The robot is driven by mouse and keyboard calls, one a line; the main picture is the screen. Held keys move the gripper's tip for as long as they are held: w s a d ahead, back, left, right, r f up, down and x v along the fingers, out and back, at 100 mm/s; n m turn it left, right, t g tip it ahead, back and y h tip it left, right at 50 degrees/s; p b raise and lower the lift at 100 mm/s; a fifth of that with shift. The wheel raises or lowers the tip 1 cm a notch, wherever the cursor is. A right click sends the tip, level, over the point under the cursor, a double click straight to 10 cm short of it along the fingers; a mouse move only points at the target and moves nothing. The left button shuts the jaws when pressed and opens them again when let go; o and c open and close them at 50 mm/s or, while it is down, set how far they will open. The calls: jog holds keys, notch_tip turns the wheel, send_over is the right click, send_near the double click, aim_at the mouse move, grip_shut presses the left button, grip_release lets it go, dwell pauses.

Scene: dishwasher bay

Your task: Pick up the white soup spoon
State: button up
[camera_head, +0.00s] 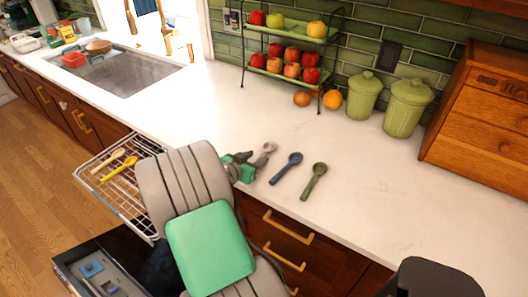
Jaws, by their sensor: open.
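The white soup spoon (268,148) looks pale greyish-beige and lies on the white countertop, left of the other two counter spoons. Its bowl end points away, toward the wall. Its handle runs down and left toward my gripper. My gripper (248,164) is open, low at the counter's front edge, right beside the handle end. I cannot tell whether the fingers touch or straddle the handle. My grey and green arm hides part of the counter edge and the cabinets.
A blue spoon (287,168) and a green spoon (314,181) lie close on the right. A dishwasher rack (124,208) with a yellow spoon (120,168) is pulled out at left. A fruit stand (286,81), canisters (405,112) and a wooden box (487,115) stand behind. The counter's middle is clear.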

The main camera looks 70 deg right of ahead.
aim_at(262, 155)
jog(key=x, duration=0.3)
jog(key=shift+a, duration=0.1)
grip_shut()
dwell(0.4)
